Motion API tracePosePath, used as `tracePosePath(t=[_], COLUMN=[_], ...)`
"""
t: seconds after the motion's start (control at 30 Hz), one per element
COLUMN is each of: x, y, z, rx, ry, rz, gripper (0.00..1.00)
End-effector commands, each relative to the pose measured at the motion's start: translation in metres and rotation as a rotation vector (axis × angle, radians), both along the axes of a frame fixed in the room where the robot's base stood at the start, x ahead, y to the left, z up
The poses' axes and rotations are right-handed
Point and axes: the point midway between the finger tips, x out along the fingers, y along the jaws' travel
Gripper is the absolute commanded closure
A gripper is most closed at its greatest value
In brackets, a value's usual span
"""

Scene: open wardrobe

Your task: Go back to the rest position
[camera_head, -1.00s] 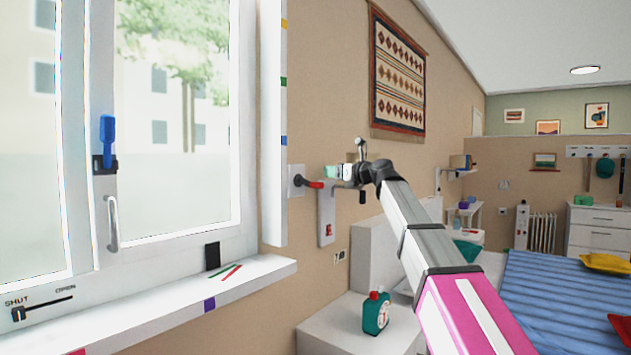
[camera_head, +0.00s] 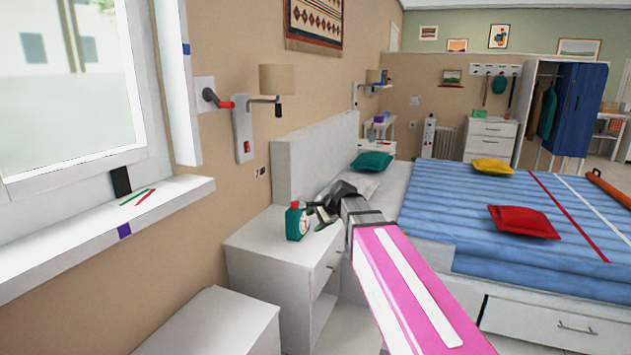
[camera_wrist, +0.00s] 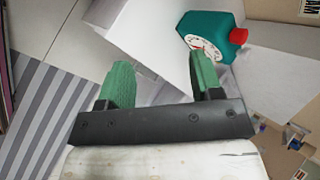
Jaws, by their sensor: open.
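My gripper (camera_head: 320,214) is at the end of my extended arm, low over the white nightstand (camera_head: 258,240) and just right of a teal bottle (camera_head: 296,222) with a red cap. In the wrist view, the two green fingers of my gripper (camera_wrist: 160,80) are spread apart with nothing between them. The teal bottle (camera_wrist: 207,36) is beyond the right finger there, close to it. I cannot tell whether they touch.
The bed (camera_head: 470,205) with blue cover, red cushion (camera_head: 523,222) and yellow cushion (camera_head: 492,166) fills the right. A wall lamp (camera_head: 277,80) and window sill (camera_head: 90,238) are at left. A white cabinet (camera_head: 215,325) stands in front. An open wardrobe (camera_head: 578,110) is far right.

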Motion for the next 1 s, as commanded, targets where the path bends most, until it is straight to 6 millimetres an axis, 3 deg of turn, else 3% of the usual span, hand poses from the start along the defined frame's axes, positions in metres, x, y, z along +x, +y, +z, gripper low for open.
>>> tracePosePath(t=[0.03, 0.2, 0.5, 0.7, 1.0], x=[-0.016, -0.059, -0.15, -0.193, -0.204], y=[-0.016, -0.067, -0.149, -0.182, -0.192], z=[-0.024, -0.093, -0.187, -0.218, -0.226], rx=[-0.066, -0.29, -0.6, -0.697, -0.723], ry=[-0.001, -0.002, 0.064, 0.114, 0.128], rz=[0.042, 0.226, 0.617, 0.816, 0.882], gripper=[0.4, 0.4, 0.4, 0.4, 0.4])
